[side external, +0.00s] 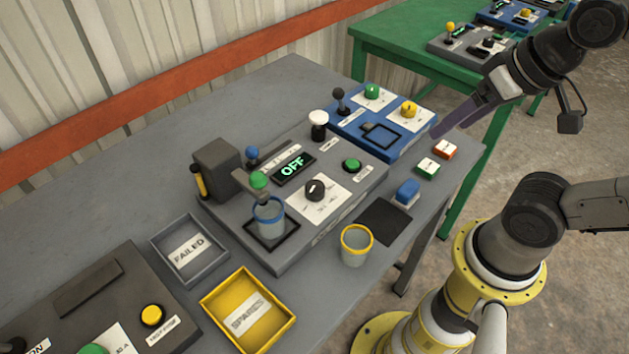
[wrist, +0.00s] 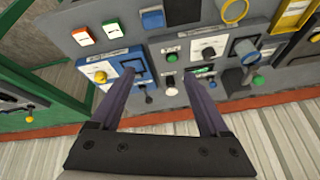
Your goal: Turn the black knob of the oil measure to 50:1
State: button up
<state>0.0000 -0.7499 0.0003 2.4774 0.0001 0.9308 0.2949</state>
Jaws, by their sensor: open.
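A light pointer mark shows on the knob; the dial's printed values are too small to read. In the wrist view the knob (wrist: 208,51) is small, on its white plate, beyond the right finger. A blue-rimmed cup (side external: 268,222) stands at the unit's near left end. My gripper (side external: 437,132) is open and empty, held up to the right of the unit near the blue unit's right end; its two fingers also show in the wrist view (wrist: 160,78).
A blue unit (side external: 395,150) with green and yellow knobs adjoins the grey one. A white-topped knob (side external: 318,120) and a green button (side external: 352,165) rise nearby. A yellow-rimmed cup (side external: 356,246), blue block (side external: 407,191) and trays (side external: 290,322) lie in front.

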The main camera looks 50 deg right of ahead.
jog(key=w+a+r+m, duration=0.1)
jog(key=w+r+m, duration=0.3)
jog(key=m, duration=0.2)
jog(key=m+g, duration=0.6)
send_over(315, 185)
notch_tip(315, 185, down, 8)
jog(key=r, duration=0.1)
notch_tip(315, 185, down, 14)
jog(key=shift+r, duration=0.25)
grip_shut()
